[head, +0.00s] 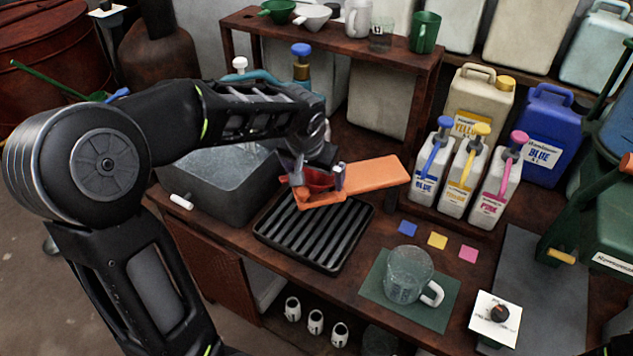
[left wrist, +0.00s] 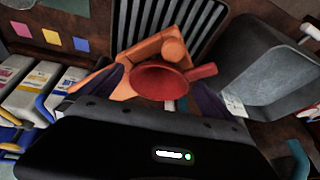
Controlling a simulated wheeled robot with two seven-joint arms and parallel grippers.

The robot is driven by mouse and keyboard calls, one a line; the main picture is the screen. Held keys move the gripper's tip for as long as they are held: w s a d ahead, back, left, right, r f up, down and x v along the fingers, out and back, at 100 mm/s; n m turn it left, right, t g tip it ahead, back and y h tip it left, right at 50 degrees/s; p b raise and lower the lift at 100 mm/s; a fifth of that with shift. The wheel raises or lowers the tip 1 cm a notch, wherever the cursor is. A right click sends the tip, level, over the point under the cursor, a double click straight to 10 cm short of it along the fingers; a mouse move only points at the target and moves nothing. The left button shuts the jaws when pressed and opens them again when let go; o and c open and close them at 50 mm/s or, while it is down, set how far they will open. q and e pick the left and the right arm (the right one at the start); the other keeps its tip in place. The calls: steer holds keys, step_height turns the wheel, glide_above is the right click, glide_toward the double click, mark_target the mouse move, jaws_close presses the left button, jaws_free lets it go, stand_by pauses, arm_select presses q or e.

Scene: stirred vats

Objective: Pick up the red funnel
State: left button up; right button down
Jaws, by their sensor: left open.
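The red funnel (head: 319,181) sits at the left end of an orange board-like piece (head: 373,173), above the back edge of a black ribbed drain tray (head: 340,258). My left gripper (head: 316,174) is open, pointing down, with its fingers on either side of the funnel. In the left wrist view the red funnel (left wrist: 158,82) shows its round mouth and a stub pointing right, between the dark fingers. I cannot tell whether the fingers touch it. The gripper hides part of the funnel in the head view. My right gripper is not in view.
A grey sink (head: 215,185) lies left of the tray. Blue, yellow and pink pump bottles (head: 465,178) stand to the right. A glass mug (head: 405,275) stands on a green mat in front. A wooden shelf (head: 335,42) with a green funnel (head: 277,10) and cups is behind.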

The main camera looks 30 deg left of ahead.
arm_select(q)
steer(key=shift+c, duration=0.6)
steer(key=c, duration=1.6)
step_height(320, 180, up, 10)
steer(key=shift+r, duration=0.1)
